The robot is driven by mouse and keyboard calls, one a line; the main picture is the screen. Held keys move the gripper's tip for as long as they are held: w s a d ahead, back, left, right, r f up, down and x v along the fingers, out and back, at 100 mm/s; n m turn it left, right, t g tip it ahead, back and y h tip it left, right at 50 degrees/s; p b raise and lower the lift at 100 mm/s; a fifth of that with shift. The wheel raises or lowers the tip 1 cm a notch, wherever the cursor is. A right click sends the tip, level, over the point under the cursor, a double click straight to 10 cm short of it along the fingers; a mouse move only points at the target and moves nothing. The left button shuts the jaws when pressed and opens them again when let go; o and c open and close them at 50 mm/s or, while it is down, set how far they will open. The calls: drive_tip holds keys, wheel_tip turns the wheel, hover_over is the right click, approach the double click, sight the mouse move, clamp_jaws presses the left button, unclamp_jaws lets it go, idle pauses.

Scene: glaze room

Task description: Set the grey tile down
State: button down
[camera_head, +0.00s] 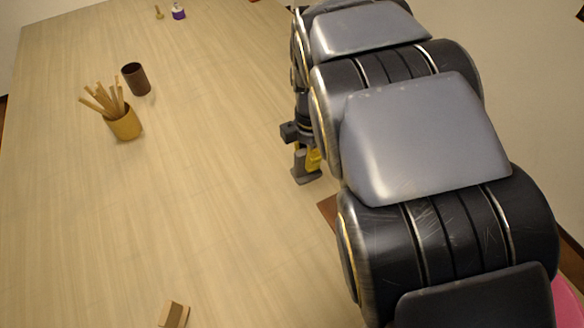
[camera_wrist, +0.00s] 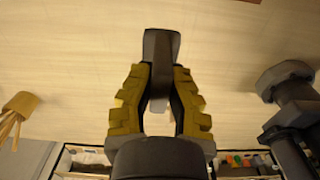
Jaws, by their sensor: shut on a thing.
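The grey tile (camera_wrist: 161,48) is a dark grey slab between my fingers in the wrist view, its far end sticking out past the tips. My gripper (camera_wrist: 160,85), with yellow-padded fingers, is shut on it. In the head view the tile (camera_head: 305,168) hangs below my gripper (camera_head: 313,158), which my arm partly hides. The tile is just above or on the wooden table (camera_head: 220,200). I cannot tell whether it touches.
A yellow pot with sticks (camera_head: 124,122) and a dark brown cup (camera_head: 136,79) stand to the left. A wooden block (camera_head: 174,314) lies in front. A purple-and-white bottle (camera_head: 178,12) stands far back. A brown flat piece (camera_head: 328,207) shows beside my arm. The middle table is clear.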

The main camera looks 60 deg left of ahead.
sight(299, 173)
drive_tip(key=shift+s+a, duration=0.35)
drive_tip(key=shift+s, duration=0.5)
drive_tip(key=f, duration=0.4)
drive_tip(key=shift+w+d+f, duration=0.1)
drive_tip(key=shift+w+f, duration=0.1)
drive_tip(key=shift+f, duration=0.2)
drive_tip(key=w+a+f, duration=0.1)
drive_tip(key=a+f, duration=0.2)
drive_tip(key=a, duration=0.1)
drive_tip(key=w+a+f, duration=0.2)
drive_tip(key=a+f, duration=0.1)
drive_tip(key=a, duration=0.1)
drive_tip(key=w+a+f, duration=0.1)
drive_tip(key=a+f, duration=0.2)
drive_tip(key=a, duration=0.2)
drive_tip(key=shift+w+f, duration=0.3)
drive_tip(key=shift+a+f, duration=0.1)
drive_tip(key=shift+f, duration=0.15)
drive_tip(key=shift+w+f, duration=0.1)
drive_tip(key=shift+f, duration=1.45)
